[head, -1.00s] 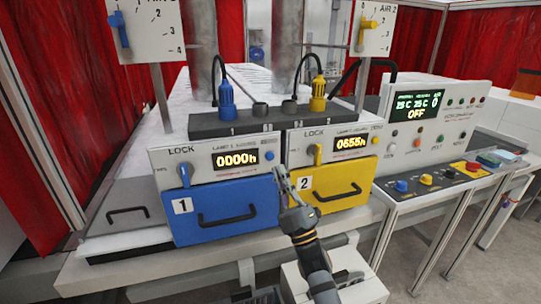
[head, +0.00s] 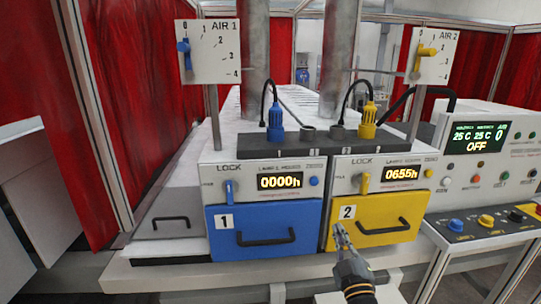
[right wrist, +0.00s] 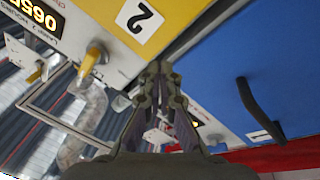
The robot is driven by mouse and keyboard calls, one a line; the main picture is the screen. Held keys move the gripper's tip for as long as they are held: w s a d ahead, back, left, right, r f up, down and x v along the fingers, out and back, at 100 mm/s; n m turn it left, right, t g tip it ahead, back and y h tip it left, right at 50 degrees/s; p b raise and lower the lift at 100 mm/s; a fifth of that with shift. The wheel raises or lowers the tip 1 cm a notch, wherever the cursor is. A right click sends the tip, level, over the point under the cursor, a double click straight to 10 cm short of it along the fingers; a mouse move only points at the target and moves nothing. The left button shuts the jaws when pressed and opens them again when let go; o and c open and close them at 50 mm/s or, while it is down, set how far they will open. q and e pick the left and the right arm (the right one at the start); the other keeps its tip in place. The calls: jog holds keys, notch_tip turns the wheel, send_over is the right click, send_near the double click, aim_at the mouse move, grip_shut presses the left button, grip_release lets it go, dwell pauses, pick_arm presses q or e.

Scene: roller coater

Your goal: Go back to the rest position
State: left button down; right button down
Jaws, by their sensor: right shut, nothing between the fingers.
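My right gripper (head: 341,234) is shut and empty in the head view, in front of the left edge of the yellow drawer marked 2 (head: 385,212). The blue drawer marked 1 (head: 262,215) is just left of it. Both drawers look closed. In the right wrist view my gripper (right wrist: 161,80) has its fingers together with nothing between them. The yellow drawer (right wrist: 185,15) and blue drawer (right wrist: 225,75) lie beyond the fingers; I cannot tell the distance. My left gripper is not in view.
Above the drawers are a blue lock lever (head: 229,190), a yellow lock lever (head: 364,184) and lit displays reading 0000h and 0655h. A ledge (head: 190,275) runs below the drawers.

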jog(key=s+d+f+m+g, duration=0.1)
jog(key=s+f+m+g, duration=0.1)
jog(key=s+f+g, duration=0.45)
jog(key=s+d+f+m+g, duration=0.2)
jog(key=s+f+m+g, duration=0.15)
jog(key=f, duration=0.55)
jog(key=s+a+f+m+g, duration=0.1)
jog(key=s+f+g, duration=0.2)
jog(key=s, duration=0.5)
jog(key=s+f+g, duration=0.3)
jog(key=s+f, duration=0.1)
jog(key=s, duration=0.3)
notch_tip(320, 180, down, 25)
jog(key=s+d+g, duration=0.2)
jog(key=s, duration=0.1)
jog(key=s+d+f+g, duration=0.1)
jog(key=s+f, duration=1.6)
jog(key=s, duration=0.2)
jog(key=shift+d+f+m, duration=0.25)
jog(key=shift+f+m, duration=0.1)
